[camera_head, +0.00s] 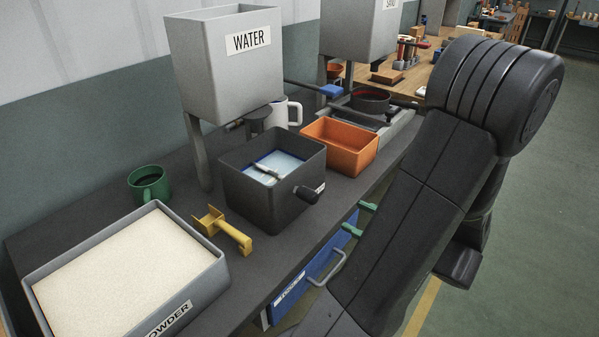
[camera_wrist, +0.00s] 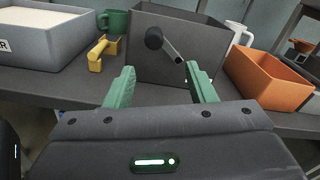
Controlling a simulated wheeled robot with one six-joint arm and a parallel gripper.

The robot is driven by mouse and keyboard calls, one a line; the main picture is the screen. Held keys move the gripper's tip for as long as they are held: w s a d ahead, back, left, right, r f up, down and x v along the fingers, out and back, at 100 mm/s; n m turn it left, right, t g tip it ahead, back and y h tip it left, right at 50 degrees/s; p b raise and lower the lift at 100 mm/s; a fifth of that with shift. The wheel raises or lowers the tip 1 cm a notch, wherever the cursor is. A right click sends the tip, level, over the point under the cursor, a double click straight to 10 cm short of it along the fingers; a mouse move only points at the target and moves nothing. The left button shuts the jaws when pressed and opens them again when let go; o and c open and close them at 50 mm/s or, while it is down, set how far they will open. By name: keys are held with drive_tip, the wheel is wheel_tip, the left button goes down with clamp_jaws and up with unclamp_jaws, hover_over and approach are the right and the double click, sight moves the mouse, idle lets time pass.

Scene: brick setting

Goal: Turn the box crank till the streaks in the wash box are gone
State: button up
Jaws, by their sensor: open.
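The wash box (camera_head: 245,190) is a dark grey open box on the bench, below the water tank. Pale blue-white contents with a blue edge show inside it, with a small light and dark piece across them; I cannot make out streaks clearly. The crank (camera_head: 305,194) is black and sits on the box's front side. In the wrist view the crank (camera_wrist: 166,48) has a round hub and an arm slanting down to the right. My gripper (camera_head: 358,218) has green fingers, open and empty, in front of the box and apart from the crank. It also shows in the wrist view (camera_wrist: 160,72).
A grey powder tray (camera_head: 210,276), yellow scoop (camera_head: 226,230) and green mug (camera_head: 148,184) stand left of the box. An orange bin (camera_head: 350,158) is close on its right, a white mug (camera_head: 294,113) behind. A blue drawer with a handle (camera_head: 328,268) is below the bench edge.

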sight(316, 200)
drive_tip(key=shift+m, duration=0.9)
drive_tip(key=p+x, duration=0.1)
drive_tip(key=x, duration=0.8)
drive_tip(key=p+x, duration=0.1)
drive_tip(key=x, duration=0.3)
drive_tip(key=shift+s+a+r+p, duration=0.15)
drive_tip(key=shift+a+p, duration=0.15)
drive_tip(key=shift+a, duration=0.35)
clamp_jaws()
